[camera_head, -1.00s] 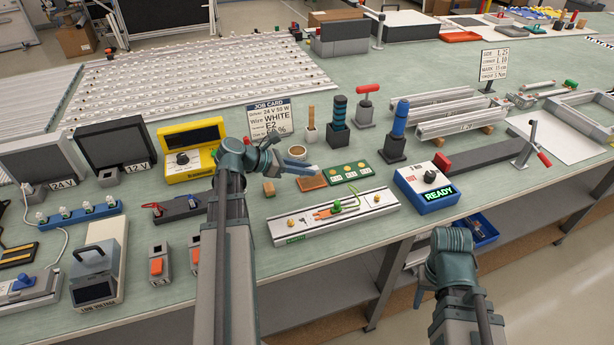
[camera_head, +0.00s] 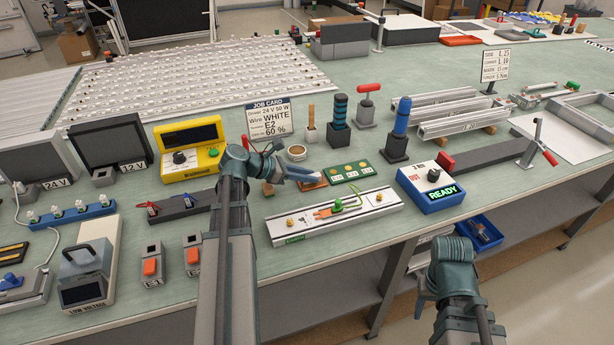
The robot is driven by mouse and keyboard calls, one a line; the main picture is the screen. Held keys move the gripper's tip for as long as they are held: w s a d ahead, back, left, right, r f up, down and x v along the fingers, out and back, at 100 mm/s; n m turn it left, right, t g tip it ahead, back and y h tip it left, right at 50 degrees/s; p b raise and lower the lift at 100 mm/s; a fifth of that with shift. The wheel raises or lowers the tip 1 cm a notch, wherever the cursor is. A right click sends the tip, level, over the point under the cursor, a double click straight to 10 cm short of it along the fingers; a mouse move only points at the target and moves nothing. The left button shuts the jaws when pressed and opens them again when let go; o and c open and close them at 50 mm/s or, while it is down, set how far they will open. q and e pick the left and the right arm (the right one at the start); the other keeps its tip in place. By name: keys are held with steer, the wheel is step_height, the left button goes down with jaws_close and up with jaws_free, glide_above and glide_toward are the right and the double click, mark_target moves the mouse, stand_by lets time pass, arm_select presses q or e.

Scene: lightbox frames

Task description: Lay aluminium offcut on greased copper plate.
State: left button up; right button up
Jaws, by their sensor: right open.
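The copper plate (camera_head: 313,184) is a small orange-brown square lying flat on the bench, left of a green board. My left gripper (camera_head: 304,176) is right over its far-left part, its blue-grey fingers pointing right and partly covering it. Whether the fingers are open or hold something is too small to tell. I cannot make out the aluminium offcut for certain; a pale piece at the fingertips blends with them. Grease on the plate cannot be told. My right gripper (camera_head: 422,298) is open, low in front of the bench edge, mostly hidden by its own wrist.
A small cup with brown contents (camera_head: 296,152) stands behind the plate. A wooden block (camera_head: 267,188) is left of it, and the green board (camera_head: 351,171) right. A silver rail fixture (camera_head: 285,228) lies in front. A blue READY box (camera_head: 430,187) stands to the right.

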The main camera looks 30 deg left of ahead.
arm_select(q)
steer(key=o, duration=0.4)
steer(key=shift+c, duration=0.2)
steer(key=shift+r+p, duration=0.3)
steer(key=p+v, duration=0.5)
steer(key=v, duration=0.5)
steer(key=shift+s+a+r, duration=0.1)
steer(key=shift+a, duration=0.1)
steer(key=shift+s+a+r, duration=0.25)
steer(key=shift+s+a, duration=0.2)
steer(key=shift+s, duration=0.1)
steer(key=shift+d, duration=0.1)
